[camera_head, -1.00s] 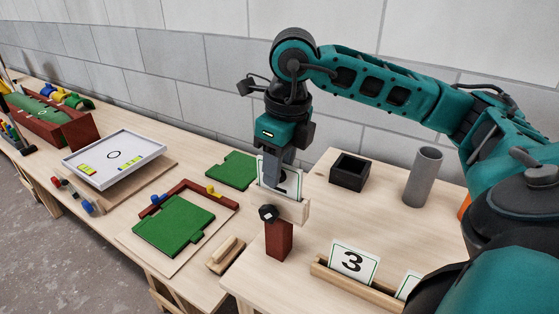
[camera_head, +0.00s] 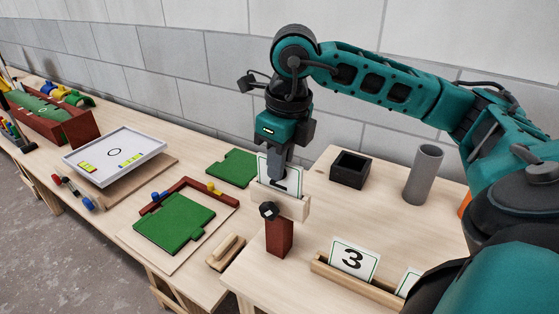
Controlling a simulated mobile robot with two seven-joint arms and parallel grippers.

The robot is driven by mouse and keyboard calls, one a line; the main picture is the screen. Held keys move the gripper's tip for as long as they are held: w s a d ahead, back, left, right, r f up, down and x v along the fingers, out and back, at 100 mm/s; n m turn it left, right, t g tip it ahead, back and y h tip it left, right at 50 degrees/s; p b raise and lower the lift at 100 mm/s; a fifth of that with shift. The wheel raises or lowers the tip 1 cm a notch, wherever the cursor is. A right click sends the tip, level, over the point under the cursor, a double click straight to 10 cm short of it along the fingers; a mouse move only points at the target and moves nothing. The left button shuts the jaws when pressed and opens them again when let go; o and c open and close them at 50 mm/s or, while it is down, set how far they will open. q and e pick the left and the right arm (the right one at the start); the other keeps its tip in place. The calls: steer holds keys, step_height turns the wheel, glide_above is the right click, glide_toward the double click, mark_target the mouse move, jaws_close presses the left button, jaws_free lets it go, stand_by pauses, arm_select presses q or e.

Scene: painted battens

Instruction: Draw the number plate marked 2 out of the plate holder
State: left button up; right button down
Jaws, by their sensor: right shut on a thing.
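The plate holder (camera_head: 292,207) is a pale wooden block with a black knob, on a dark red post (camera_head: 279,238). A white number plate with a green border (camera_head: 263,166) stands upright in it. Its dark digit is mostly covered by my fingers; only the lower part shows, so I cannot read it fully. My right gripper (camera_head: 278,174) comes down from above and is shut on this plate. The plate's lower edge is hidden by the holder. My left gripper is not in view.
A wooden rack (camera_head: 322,268) at the front right holds a plate marked 3 (camera_head: 353,259) and another plate, partly covered by my arm. A black box (camera_head: 350,171) and a grey cylinder (camera_head: 423,174) stand behind. A wooden-handled block (camera_head: 227,253) and green boards (camera_head: 174,223) lie left.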

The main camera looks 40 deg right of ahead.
steer(key=shift+r, duration=0.1)
steer(key=shift+r+p, duration=1.75)
steer(key=shift+r, duration=1.4)
steer(key=shift+r, duration=0.1)
steer(key=shift+r, duration=1.4)
